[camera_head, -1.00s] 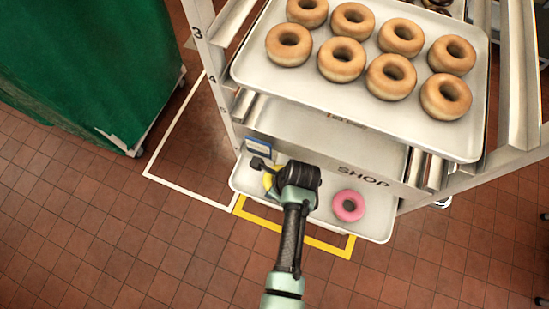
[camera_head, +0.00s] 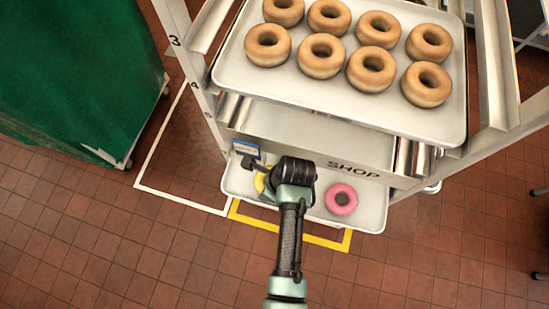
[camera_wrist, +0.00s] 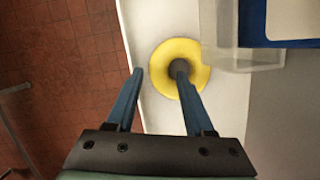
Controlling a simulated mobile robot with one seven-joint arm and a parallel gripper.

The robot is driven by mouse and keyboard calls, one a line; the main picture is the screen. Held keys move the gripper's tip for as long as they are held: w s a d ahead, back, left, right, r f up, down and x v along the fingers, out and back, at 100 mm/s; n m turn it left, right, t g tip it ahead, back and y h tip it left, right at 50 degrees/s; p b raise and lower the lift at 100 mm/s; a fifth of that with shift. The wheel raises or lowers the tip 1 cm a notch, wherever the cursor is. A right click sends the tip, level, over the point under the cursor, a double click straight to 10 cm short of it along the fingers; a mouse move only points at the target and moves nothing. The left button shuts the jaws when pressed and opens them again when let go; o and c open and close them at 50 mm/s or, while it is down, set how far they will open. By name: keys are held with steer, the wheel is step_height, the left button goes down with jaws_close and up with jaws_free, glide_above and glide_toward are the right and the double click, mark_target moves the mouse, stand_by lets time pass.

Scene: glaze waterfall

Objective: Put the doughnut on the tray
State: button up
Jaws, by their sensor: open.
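A yellow doughnut (camera_wrist: 200,85) lies on the pale lowest tray (camera_wrist: 148,22) in the wrist view. In the head view the yellow doughnut (camera_head: 260,182) is mostly hidden behind my wrist. My gripper (camera_wrist: 157,70) is open above that tray. In the wrist view, its right fingertip shows over the doughnut's hole and its left fingertip shows just left of the ring. I cannot tell how far down the fingers reach. A pink doughnut (camera_head: 341,210) lies on the same lowest tray (camera_head: 372,212), right of my wrist.
An upper tray (camera_head: 232,75) holds several plain doughnuts, with another tray level (camera_head: 290,125) below it. The rack post (camera_head: 190,75) stands at left. A blue and white box (camera_head: 246,148) is close to my gripper. A green covered cart (camera_head: 70,80) stands left; open tiled floor lies in front.

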steer(key=v, duration=0.9)
steer(key=shift+r, duration=0.15)
steer(key=shift+d, duration=0.1)
